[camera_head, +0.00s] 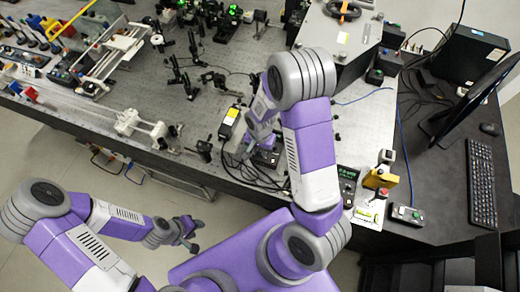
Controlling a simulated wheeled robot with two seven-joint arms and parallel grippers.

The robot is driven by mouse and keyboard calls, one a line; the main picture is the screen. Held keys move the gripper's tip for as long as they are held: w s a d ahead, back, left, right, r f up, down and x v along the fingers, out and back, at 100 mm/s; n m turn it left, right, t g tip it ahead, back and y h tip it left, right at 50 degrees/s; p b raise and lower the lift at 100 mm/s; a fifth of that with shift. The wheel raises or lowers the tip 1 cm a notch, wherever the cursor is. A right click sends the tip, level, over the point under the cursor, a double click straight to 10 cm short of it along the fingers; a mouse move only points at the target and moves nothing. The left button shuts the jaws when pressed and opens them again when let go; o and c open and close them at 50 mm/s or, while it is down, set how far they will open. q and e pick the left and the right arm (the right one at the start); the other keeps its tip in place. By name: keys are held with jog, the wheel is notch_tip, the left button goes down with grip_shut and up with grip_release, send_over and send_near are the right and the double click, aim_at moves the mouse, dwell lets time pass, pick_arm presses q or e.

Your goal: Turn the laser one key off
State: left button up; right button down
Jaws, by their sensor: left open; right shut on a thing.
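My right arm reaches over the near edge of the optical bench (190,112). Its gripper (258,151) points down at a small dark box (266,158) near that edge and is shut. What sits between its fingers, most likely the laser one key, is hidden by the gripper and too small to make out. The turn position of the key cannot be seen. My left gripper (189,234) is open and empty, off the bench and over the floor.
A black-and-yellow box (230,121) stands left of the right gripper, with loose black cables near it. To the right are a controller with a green display (347,183), a yellow block (380,178), a button box (407,215), a keyboard (481,185) and a monitor (475,100).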

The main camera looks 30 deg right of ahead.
jog(key=shift+n, duration=0.3)
jog(key=n+b, duration=0.1)
jog(key=n, duration=0.3)
jog(key=shift+b, duration=0.4)
jog(key=n+b, duration=0.1)
jog(key=n, duration=0.3)
jog(key=n+b, duration=0.1)
jog(key=n, duration=0.8)
jog(key=c, duration=1)
grip_release()
jog(key=shift+o, duration=0.2)
jog(key=shift+r, duration=0.1)
